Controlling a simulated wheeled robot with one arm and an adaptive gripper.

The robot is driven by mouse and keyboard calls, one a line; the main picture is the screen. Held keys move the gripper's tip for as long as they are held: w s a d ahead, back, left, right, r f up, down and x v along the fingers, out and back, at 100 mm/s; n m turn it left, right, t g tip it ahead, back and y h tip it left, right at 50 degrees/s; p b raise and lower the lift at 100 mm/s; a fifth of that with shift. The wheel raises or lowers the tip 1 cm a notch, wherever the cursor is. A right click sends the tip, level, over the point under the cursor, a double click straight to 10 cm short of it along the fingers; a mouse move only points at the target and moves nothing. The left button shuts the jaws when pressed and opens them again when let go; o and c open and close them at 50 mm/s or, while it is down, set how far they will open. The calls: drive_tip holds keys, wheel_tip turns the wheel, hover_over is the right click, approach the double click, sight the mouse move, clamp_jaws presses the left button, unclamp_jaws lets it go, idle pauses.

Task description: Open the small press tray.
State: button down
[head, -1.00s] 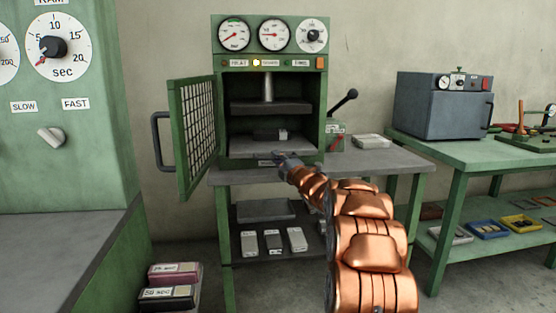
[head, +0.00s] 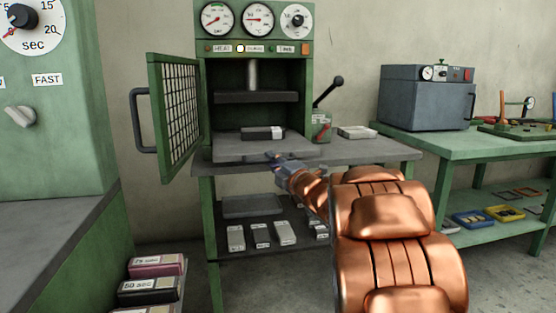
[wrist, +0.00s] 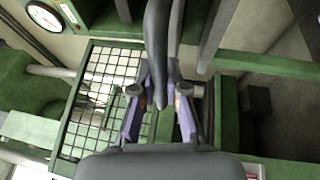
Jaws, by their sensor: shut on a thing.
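The small green press (head: 250,70) stands with its mesh door (head: 175,110) swung open to the left. Its flat grey tray (head: 232,149) juts out of the front of the chamber. A dark block with a light end (head: 262,133) lies on the tray. My gripper (head: 276,158) is at the tray's front edge. In the wrist view, my gripper (wrist: 160,98) has its fingers on either side of a dark grey bar, apparently the tray's handle, and is shut on it. The handle is mostly hidden by my gripper in the head view.
A lever (head: 327,92) stands right of the press, beside a light block (head: 357,132) on the grey bench. Several blocks lie on the shelf below. The door handle (head: 142,120) sticks out left. A grey oven (head: 425,98) stands on the green table at right.

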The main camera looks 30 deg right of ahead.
drive_tip(key=shift+s+a, duration=0.25)
drive_tip(key=shift+s, duration=0.5)
drive_tip(key=shift+s+a, duration=0.25)
drive_tip(key=shift+s, duration=0.45)
drive_tip(key=shift+s+a, duration=0.25)
drive_tip(key=shift+s, duration=0.5)
drive_tip(key=c, duration=1.2)
unclamp_jaws()
drive_tip(key=s, duration=0.4)
drive_tip(key=s+f, duration=0.1)
drive_tip(key=s, duration=0.3)
drive_tip(key=s+d+f, duration=0.1)
drive_tip(key=s, duration=0.2)
drive_tip(key=shift+s, duration=0.4)
